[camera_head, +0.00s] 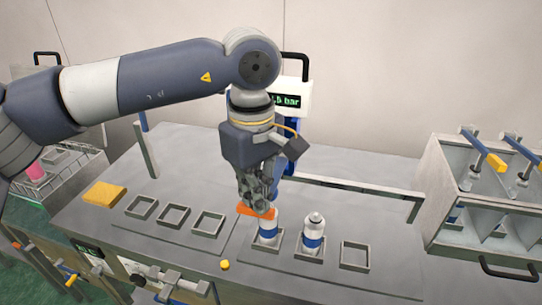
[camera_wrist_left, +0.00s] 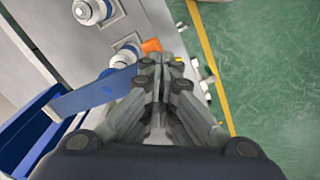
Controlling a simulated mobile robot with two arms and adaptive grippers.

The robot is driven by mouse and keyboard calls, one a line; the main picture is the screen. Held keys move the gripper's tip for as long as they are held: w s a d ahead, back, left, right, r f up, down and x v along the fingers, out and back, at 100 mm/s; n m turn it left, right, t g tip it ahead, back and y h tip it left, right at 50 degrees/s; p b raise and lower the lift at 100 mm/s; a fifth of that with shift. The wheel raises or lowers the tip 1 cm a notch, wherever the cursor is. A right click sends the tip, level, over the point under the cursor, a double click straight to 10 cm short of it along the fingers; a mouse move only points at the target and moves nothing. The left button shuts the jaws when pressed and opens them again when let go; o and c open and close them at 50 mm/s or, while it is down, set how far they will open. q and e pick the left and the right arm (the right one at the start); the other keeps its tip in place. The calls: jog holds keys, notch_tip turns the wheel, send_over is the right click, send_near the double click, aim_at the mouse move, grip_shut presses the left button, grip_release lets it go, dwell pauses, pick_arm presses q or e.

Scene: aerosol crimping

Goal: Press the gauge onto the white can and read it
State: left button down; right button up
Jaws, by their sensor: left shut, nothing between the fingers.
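My left gripper (camera_head: 258,200) points down and is shut, with its tips at an orange piece (camera_head: 257,212); I cannot tell whether they touch. In the wrist view its fingers (camera_wrist_left: 168,62) are together beside the orange piece (camera_wrist_left: 151,46). A white can with a blue band (camera_head: 268,234) stands upright in a square holder just below the orange piece. A similar can (camera_head: 313,236) stands in the holder to its right. The gauge (camera_head: 292,99) is a white box with a dark display, behind the gripper; only the end of its green reading, ".0 bar", shows. My right gripper is out of view.
Empty square holders (camera_head: 173,215) lie left of the cans, and another (camera_head: 355,256) lies right. A yellow block (camera_head: 104,194) lies at the left. A grey rack with handled tools (camera_head: 446,185) stands at the right. A small yellow knob (camera_head: 225,265) is near the front edge.

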pick_arm(q)
notch_tip(320, 180, up, 12)
jog(key=w+p, duration=0.1)
jog(key=p, duration=0.6)
jog(key=shift+w+d+f+p, duration=0.25)
jog(key=shift+w+p, duration=0.05)
jog(key=shift+p, duration=0.05)
